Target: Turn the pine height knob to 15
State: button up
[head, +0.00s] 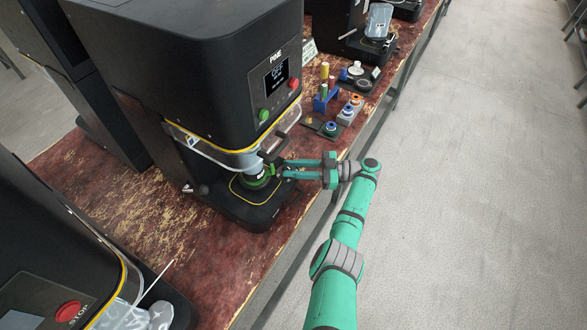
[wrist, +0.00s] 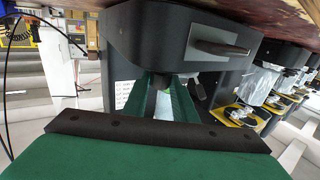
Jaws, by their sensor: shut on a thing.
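The pine seamer (head: 210,70) is a tall black machine labelled PINE, with a lit display and a green and a red button. My gripper (head: 280,169) reaches in from the right at the front of its lower working area, beside a green ring-shaped part (head: 258,182). In the wrist view my gripper (wrist: 163,90) has its two green fingers on either side of a small dark knob (wrist: 163,80) on the dark machine body. The fingers are shut on this knob. Its scale and pointer cannot be read in either view.
A black base plate (head: 250,215) with a yellow outline lies below the gripper. A blue rack (head: 325,100) and small coloured parts stand behind on the worn red bench (head: 150,220). Another seamer with a STOP button (head: 68,311) is at lower left. The floor at right is clear.

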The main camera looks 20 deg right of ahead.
jog(key=shift+a+f, duration=0.1)
jog(key=shift+f, duration=0.05)
dwell(0.3)
jog(key=o, duration=1)
jog(key=shift+o, duration=0.2)
jog(key=shift+s+d, duration=0.15)
jog(key=shift+d, duration=0.35)
jog(key=v, duration=0.6)
jog(key=shift+d, duration=0.25)
jog(key=shift+s, duration=0.1)
